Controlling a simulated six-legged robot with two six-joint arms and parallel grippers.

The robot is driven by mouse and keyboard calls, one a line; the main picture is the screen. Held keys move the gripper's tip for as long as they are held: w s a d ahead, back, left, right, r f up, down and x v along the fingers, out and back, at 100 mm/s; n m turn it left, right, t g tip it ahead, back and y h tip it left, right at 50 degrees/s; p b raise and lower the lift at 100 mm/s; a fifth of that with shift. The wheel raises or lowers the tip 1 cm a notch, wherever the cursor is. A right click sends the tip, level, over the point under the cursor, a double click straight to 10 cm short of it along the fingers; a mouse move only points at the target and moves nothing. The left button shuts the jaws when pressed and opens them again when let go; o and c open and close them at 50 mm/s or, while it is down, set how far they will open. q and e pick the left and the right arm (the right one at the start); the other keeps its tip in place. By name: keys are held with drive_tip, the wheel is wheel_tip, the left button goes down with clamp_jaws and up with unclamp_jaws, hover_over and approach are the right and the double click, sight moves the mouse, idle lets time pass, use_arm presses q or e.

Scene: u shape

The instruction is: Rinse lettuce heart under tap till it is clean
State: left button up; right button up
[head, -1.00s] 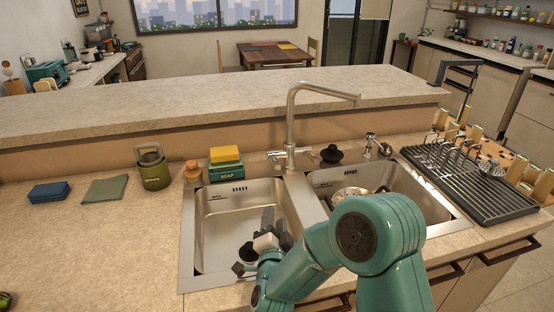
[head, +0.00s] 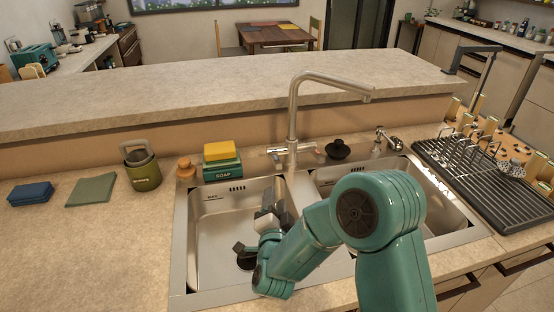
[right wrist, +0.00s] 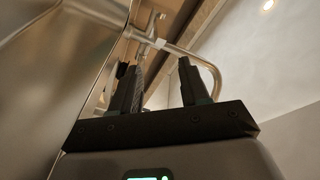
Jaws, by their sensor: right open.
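No lettuce heart shows in either current view. The steel tap (head: 292,115) stands behind the double sink, with its spout reaching to the right. My right gripper (head: 274,197) is inside the left basin (head: 215,220), in front of the tap and left of its spout. In the right wrist view its two dark fingers (right wrist: 160,68) are apart with nothing between them, and the tap (right wrist: 205,75) shows beyond them. My left gripper is not in view.
A green soap box with a yellow sponge (head: 220,158), a wooden-topped item (head: 185,168) and a green pot (head: 144,172) stand behind and left of the sink. Cloths (head: 92,189) lie further left. A black dish rack (head: 480,175) is at right. My arm covers part of the right basin.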

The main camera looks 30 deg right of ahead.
sight(277, 163)
drive_tip(key=p+x, duration=0.4)
drive_tip(key=x, duration=1.2)
drive_tip(key=shift+w+f, duration=0.1)
drive_tip(key=shift+w, duration=0.15)
clamp_jaws()
